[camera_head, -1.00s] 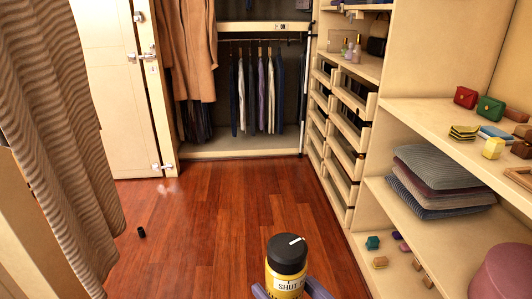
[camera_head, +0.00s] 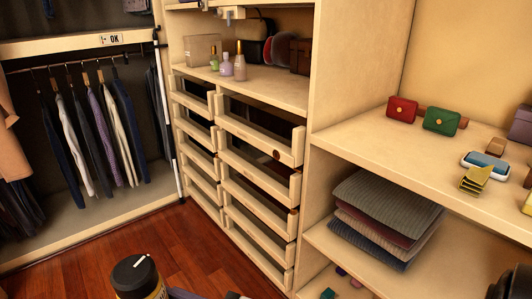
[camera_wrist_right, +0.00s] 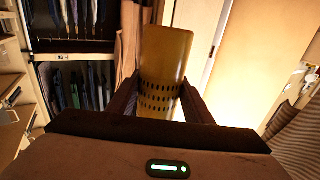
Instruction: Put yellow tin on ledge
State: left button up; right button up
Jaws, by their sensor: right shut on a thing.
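The yellow tin (camera_head: 136,278), with a black lid, is at the bottom edge of the head view, cut off below. It stands out over the floor, in front of the drawer unit. My right gripper (camera_wrist_right: 160,95) is shut on it; in the right wrist view the tin (camera_wrist_right: 164,65) sits between both fingers, yellow with a band of dark dots. Pale shelf ledges are at the right: an upper one (camera_head: 380,142) and a lower one (camera_head: 315,240). Another shelf (camera_head: 265,88) tops the drawers. Which one is the ledge, I cannot tell. My left gripper is not in view.
Red (camera_head: 402,109) and green (camera_head: 441,121) small bags, a blue-topped box (camera_head: 485,163) and a gold item (camera_head: 475,180) stand on the upper right ledge. Folded cloths (camera_head: 385,218) fill much of the lower one. Bottles (camera_head: 239,66) stand on the drawer top, with bare room at its front.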

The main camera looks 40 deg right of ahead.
aim_at(305, 94)
jog(key=i, duration=2.45)
jog(key=z, duration=2.45)
